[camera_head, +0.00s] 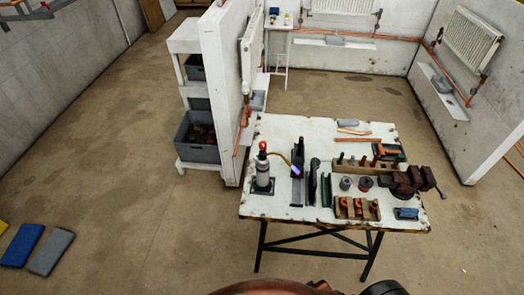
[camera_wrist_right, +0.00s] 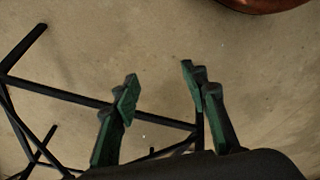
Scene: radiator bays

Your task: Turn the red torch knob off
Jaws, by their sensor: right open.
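The torch (camera_head: 262,172) stands upright near the left front of the white work table (camera_head: 285,126). It has a grey cylinder and a small red knob (camera_head: 262,146) at its top. A thin hose curves right from it to a nozzle with a blue-violet glow (camera_head: 295,170), which looks like a flame. The knob's exact setting is too small to tell. In the right wrist view my right gripper (camera_wrist_right: 158,85) is open and empty, its green-padded fingers apart above the floor, with table legs below. It is away from the torch. My left gripper is in neither view.
Dark upright plates (camera_head: 298,178) stand just right of the torch. A vise (camera_head: 412,184) and a wooden block with copper fittings (camera_head: 357,209) occupy the table's right side. A white partition (camera_head: 224,100) rises behind its left edge.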

